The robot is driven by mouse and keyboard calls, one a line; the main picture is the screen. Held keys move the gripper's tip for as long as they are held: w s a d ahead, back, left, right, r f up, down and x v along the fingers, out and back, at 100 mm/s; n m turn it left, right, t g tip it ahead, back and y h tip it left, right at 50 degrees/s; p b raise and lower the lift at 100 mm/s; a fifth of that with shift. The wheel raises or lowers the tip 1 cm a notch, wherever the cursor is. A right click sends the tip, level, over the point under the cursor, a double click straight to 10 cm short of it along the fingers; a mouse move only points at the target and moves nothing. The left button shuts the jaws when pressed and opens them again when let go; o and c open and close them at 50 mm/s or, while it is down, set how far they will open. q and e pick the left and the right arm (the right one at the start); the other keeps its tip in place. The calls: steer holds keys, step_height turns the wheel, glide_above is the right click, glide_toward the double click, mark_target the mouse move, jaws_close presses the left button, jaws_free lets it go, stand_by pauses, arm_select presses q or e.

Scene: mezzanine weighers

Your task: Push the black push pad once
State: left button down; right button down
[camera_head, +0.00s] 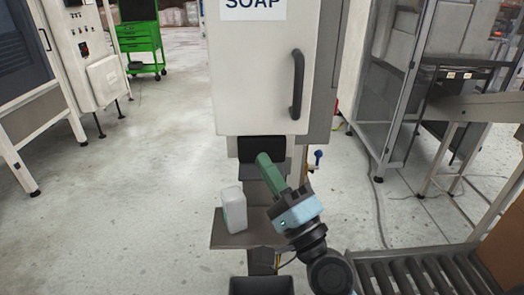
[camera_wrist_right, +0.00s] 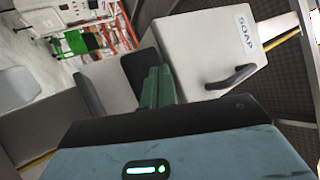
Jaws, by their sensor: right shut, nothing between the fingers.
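The black push pad (camera_head: 246,149) is on the underside front of the white soap dispenser (camera_head: 252,85), below its door. My right gripper (camera_head: 263,159) has its green fingers shut with nothing between them. The fingertips overlap the pad in the head view; I cannot tell whether they touch it. In the right wrist view the shut fingers (camera_wrist_right: 157,86) point toward the dispenser (camera_wrist_right: 205,50), with a dark surface that looks like the pad (camera_wrist_right: 138,70) just left of them. The fingers hide part of the pad. My left gripper is not in view.
A pale container (camera_head: 233,210) stands on a grey shelf (camera_head: 222,240) below the pad, left of my right gripper. The dispenser door has a black handle (camera_head: 297,85). A roller conveyor (camera_head: 420,275) is at the lower right. Open floor lies to the left.

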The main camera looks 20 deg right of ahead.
steer(key=shift+w, duration=0.15)
steer(key=shift+w+d, duration=0.1)
steer(key=shift+w, duration=0.15)
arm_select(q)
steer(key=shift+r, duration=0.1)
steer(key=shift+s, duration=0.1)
arm_select(e)
steer(key=shift+w+d, duration=0.25)
steer(key=shift+w, duration=0.5)
stand_by(1.0)
steer(key=shift+s, duration=0.15)
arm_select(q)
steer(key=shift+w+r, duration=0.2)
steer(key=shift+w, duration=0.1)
arm_select(e)
steer(key=shift+s+a, duration=0.2)
steer(key=shift+s, duration=0.3)
steer(key=shift+s+a, duration=0.15)
steer(key=shift+s, duration=0.35)
steer(key=shift+s, duration=0.1)
